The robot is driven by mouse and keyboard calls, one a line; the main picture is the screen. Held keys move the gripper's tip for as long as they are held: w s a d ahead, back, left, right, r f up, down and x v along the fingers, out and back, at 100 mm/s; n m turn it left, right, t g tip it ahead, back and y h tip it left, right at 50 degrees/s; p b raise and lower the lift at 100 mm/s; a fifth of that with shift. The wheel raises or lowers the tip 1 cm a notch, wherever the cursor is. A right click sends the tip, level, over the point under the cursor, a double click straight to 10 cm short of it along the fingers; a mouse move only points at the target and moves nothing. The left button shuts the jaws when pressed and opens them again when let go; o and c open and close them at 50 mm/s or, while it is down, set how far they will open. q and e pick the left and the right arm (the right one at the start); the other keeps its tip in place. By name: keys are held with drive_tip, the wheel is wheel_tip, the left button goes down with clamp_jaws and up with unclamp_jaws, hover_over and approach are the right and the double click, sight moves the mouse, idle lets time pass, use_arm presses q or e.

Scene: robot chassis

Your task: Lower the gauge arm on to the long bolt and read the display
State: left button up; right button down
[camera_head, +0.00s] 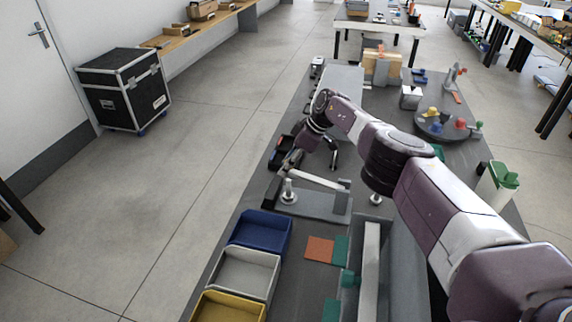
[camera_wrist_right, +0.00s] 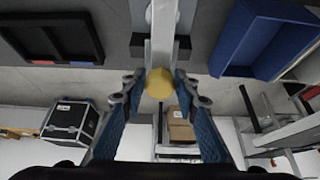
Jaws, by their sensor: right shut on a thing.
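The gauge arm (camera_head: 318,180) is a pale bar over a grey base plate (camera_head: 318,203), rising slightly toward its left end from a dark block (camera_head: 344,185) at the right. It also shows in the right wrist view (camera_wrist_right: 162,38), ending in a yellow knob (camera_wrist_right: 159,83). My right gripper (camera_wrist_right: 160,90) is shut on this knob, with one finger on each side. An upright silver bolt (camera_head: 288,191) stands at the plate's left end, below the arm's free end; I cannot tell whether they touch. No display reading is legible. My left gripper is not in view.
Blue (camera_head: 261,232), grey (camera_head: 246,272) and yellow (camera_head: 229,307) bins line the bench's left edge. Another silver bolt or post (camera_head: 376,199) stands right of the plate. Orange (camera_head: 319,249) and teal patches lie in front. A round turntable (camera_head: 440,128) with coloured pieces stands behind.

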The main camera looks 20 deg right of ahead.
sight(302, 174)
drive_tip(key=shift+a+f, duration=0.15)
drive_tip(key=c, duration=1.7)
unclamp_jaws()
drive_tip(key=shift+w, duration=0.1)
drive_tip(key=shift+o, duration=0.2)
drive_tip(key=shift+v, duration=1.05)
drive_tip(key=v, duration=0.9)
drive_tip(key=shift+r, duration=0.4)
